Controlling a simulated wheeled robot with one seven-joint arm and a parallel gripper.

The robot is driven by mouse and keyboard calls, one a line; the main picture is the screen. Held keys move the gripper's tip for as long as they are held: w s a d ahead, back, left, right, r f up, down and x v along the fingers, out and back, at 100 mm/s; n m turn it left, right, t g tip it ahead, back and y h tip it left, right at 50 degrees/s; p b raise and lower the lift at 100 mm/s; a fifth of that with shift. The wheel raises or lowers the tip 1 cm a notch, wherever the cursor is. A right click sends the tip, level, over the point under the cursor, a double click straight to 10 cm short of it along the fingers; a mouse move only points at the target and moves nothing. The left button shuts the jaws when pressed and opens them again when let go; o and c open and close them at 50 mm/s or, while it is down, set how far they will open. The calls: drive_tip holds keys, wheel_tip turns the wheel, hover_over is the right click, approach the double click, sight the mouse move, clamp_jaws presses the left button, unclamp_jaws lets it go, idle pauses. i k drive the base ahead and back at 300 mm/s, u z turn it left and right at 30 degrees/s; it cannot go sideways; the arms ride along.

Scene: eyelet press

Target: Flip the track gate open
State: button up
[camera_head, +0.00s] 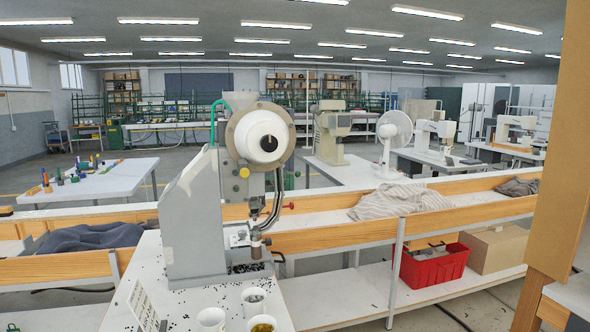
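The eyelet press (195,215) stands on a white table, a grey body with a round white hopper drum (265,135) at its top. A narrow dark curved track (277,190) runs down from under the drum to the metal tooling (256,243) at the front. A small red-tipped lever (288,206) sticks out to the right beside the track. It may belong to the track gate, but the gate is too small here to tell for sure, or to tell whether it is open or shut. My gripper is not in view.
White cups (254,300) and a small sign (143,304) stand on the press table (185,310), among scattered dark eyelets. A wooden-sided trough (330,235) runs behind, holding cloth (398,201). A red bin (434,265) sits on the lower shelf. A wooden post (558,150) blocks the right side.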

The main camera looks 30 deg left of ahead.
sight(297, 173)
drive_tip(key=u, duration=0.75)
drive_tip(key=i, duration=0.95)
drive_tip(key=u, duration=0.9)
